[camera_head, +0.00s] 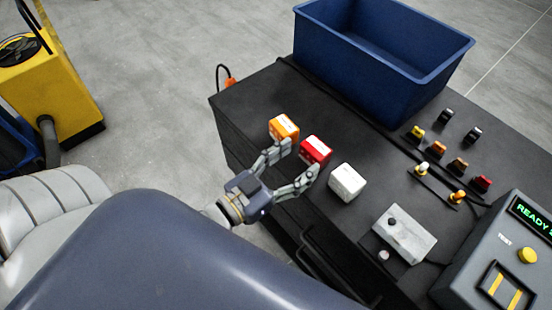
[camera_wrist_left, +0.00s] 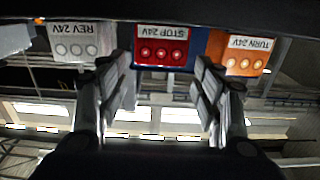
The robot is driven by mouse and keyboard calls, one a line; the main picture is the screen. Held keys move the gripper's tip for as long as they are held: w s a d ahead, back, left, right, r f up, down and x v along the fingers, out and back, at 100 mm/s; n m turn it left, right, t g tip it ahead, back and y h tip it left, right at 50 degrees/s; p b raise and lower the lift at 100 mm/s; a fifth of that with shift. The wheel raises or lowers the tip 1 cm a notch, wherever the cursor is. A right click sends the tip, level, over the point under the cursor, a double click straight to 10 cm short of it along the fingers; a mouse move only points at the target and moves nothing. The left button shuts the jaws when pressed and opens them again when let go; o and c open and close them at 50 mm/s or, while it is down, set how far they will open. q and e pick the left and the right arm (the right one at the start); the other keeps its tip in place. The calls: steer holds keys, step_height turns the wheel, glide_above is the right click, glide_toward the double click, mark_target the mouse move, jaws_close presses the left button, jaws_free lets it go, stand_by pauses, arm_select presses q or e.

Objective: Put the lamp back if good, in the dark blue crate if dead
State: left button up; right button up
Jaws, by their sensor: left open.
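A red lamp (camera_head: 316,150) stands on the black bench top, and in the left wrist view the red lamp (camera_wrist_left: 160,50) reads STOP 24V. An orange lamp (camera_head: 284,128) to its left reads TURN 24V in the left wrist view (camera_wrist_left: 238,52). A white lamp (camera_head: 347,183) to its right reads REV 24V in the left wrist view (camera_wrist_left: 82,42). My left gripper (camera_head: 297,166) is open and empty, its fingers pointing at the red lamp. The dark blue crate (camera_head: 345,50) at the back of the bench looks empty. My right gripper is not seen.
A tester (camera_head: 510,255) with a READY display and yellow button stands at the right. A grey block (camera_head: 404,234) sits near the front edge. Several small coloured parts (camera_head: 458,166) lie at the right. A yellow machine (camera_head: 60,90) stands on the floor.

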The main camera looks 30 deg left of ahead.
arm_select(q)
steer(key=shift+b+v, duration=0.3)
steer(key=shift+v, duration=2.4)
steer(key=s+a+f+n+g+y, duration=0.1)
steer(key=s+a+f+g+y, duration=0.15)
steer(key=f, duration=1.05)
steer(key=s+a+f+g+y, duration=0.1)
steer(key=a+f+g, duration=0.15)
steer(key=f, duration=1.05)
steer(key=s+a+f+n+g+y, duration=0.1)
steer(key=s+a+f+g+y, duration=0.15)
steer(key=f, duration=0.95)
steer(key=s+d+f+g, duration=0.1)
steer(key=s+f+g, duration=0.7)
steer(key=s+f, duration=1.1)
steer(key=shift+s+d+f, duration=0.2)
steer(key=shift+s+f, duration=0.05)
steer(key=shift+s, duration=0.3)
steer(key=shift+m+g, duration=0.25)
steer(key=shift+m, duration=0.05)
